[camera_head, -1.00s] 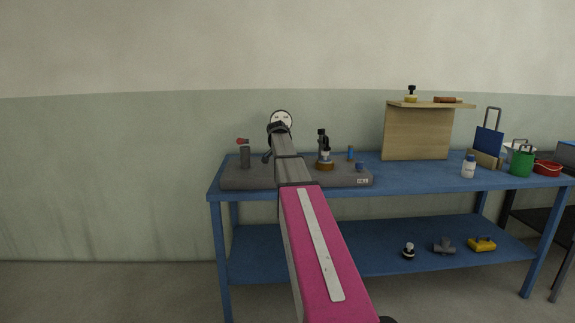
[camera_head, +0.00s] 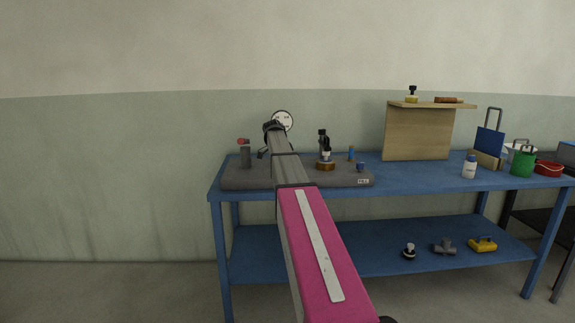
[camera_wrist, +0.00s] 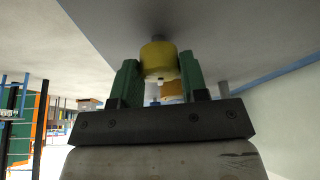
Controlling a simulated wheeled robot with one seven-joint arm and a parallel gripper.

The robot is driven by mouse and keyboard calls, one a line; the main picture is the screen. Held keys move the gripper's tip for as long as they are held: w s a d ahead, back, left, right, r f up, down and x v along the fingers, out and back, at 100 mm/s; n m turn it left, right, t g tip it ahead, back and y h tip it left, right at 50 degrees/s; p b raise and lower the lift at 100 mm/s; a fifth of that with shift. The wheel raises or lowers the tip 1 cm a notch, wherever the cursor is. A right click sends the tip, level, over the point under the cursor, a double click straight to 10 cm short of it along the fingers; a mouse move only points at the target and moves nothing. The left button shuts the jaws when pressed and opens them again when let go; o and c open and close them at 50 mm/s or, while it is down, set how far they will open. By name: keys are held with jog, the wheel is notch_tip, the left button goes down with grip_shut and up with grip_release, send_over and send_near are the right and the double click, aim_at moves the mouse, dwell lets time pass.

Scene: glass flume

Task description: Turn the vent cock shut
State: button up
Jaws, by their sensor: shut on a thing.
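In the wrist view, my gripper (camera_wrist: 159,72) has its two green fingers on either side of a yellow round knob (camera_wrist: 158,58), shut on it. The knob is on a short stem against a grey surface, and I take it for the vent cock. Its turned position cannot be read. An orange part (camera_wrist: 172,90) shows behind it, partly hidden by a finger. In the head view, my arm reaches over the grey base block (camera_head: 205,183) on the blue bench; the fingers and knob cannot be made out there.
On the block stand a red-topped grey post (camera_head: 245,157) at left and a dark fitting with a brass foot (camera_head: 325,160) at right. A wooden stand (camera_head: 417,132) and a white bottle (camera_head: 469,167) are farther right.

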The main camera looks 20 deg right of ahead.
dwell(0.4)
jog(key=o, duration=0.9)
jog(key=shift+r, duration=0.1)
jog(key=v, duration=1)
jog(key=shift+r, duration=0.3)
jog(key=shift+a, duration=0.1)
